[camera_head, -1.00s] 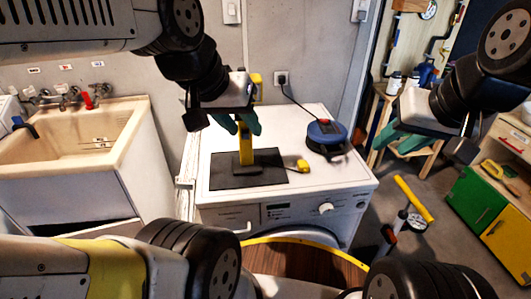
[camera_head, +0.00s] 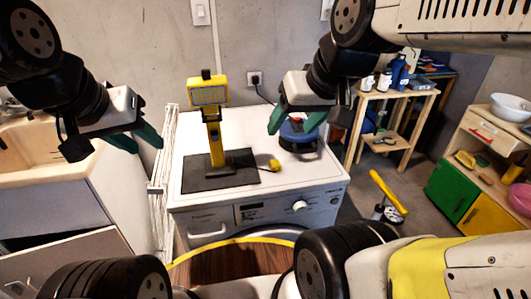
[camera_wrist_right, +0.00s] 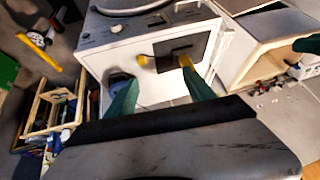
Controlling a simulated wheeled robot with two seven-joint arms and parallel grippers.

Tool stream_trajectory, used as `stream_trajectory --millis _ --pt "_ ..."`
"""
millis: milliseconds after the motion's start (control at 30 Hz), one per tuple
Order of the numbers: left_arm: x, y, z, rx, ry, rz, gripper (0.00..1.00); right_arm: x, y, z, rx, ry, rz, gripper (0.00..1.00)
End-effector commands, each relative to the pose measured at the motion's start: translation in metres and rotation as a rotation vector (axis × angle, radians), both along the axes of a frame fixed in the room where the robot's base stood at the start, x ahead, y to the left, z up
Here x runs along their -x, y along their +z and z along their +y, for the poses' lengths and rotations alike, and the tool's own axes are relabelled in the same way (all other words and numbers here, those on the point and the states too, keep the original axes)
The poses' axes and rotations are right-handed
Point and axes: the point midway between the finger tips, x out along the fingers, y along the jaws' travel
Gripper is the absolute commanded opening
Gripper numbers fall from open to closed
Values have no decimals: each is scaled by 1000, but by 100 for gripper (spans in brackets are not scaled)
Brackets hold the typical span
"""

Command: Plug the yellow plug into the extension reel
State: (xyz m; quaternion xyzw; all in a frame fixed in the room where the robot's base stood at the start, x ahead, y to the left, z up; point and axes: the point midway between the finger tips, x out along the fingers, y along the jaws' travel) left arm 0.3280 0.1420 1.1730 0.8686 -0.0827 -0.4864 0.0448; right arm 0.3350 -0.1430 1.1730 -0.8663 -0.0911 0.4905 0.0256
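The yellow plug (camera_head: 274,165) lies on the white washing machine beside the right edge of a black mat; it also shows in the right wrist view (camera_wrist_right: 142,60). A thin dark cable runs from it toward the yellow work lamp (camera_head: 215,140), which stands upright on the mat. The blue extension reel (camera_head: 298,143) sits behind and right of the plug, partly hidden by my right gripper (camera_head: 295,122). That gripper is open and empty, above the reel, with fingers spread in its wrist view. My left gripper (camera_head: 148,126) looks open and empty, left of the lamp.
The black mat (camera_head: 195,181) covers the washing machine's (camera_head: 325,172) left-middle top. A wall socket (camera_head: 254,79) holds the reel's cable behind. The sink (camera_head: 85,172) is left, a wooden shelf (camera_head: 392,95) right. A white rack (camera_head: 163,150) borders the machine's left side.

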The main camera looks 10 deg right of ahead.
Motion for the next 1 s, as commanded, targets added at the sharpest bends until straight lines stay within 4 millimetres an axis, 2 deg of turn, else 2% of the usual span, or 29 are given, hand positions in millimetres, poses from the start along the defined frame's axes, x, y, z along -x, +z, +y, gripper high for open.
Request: stream_trajectory --millis 167,267,467,600,800,900,1000 --pt "0 0 0 0 0 0 36 -42 -8 -4 131 190 53 62" --pt "0 0 0 0 0 0 36 -78 -21 -8 231 363 93 62" --pt "0 0 0 0 0 0 36 -149 -70 -14 398 743 174 62" --pt "0 0 0 0 0 0 36 -191 -118 -18 479 1015 224 62" --pt "0 0 0 0 0 0 36 -228 -181 -22 536 1320 267 62" --pt "0 0 0 0 0 0 36 -236 -200 -23 548 1410 276 62" --pt "0 0 0 0 0 0 36 -240 -209 -23 553 1455 278 62"
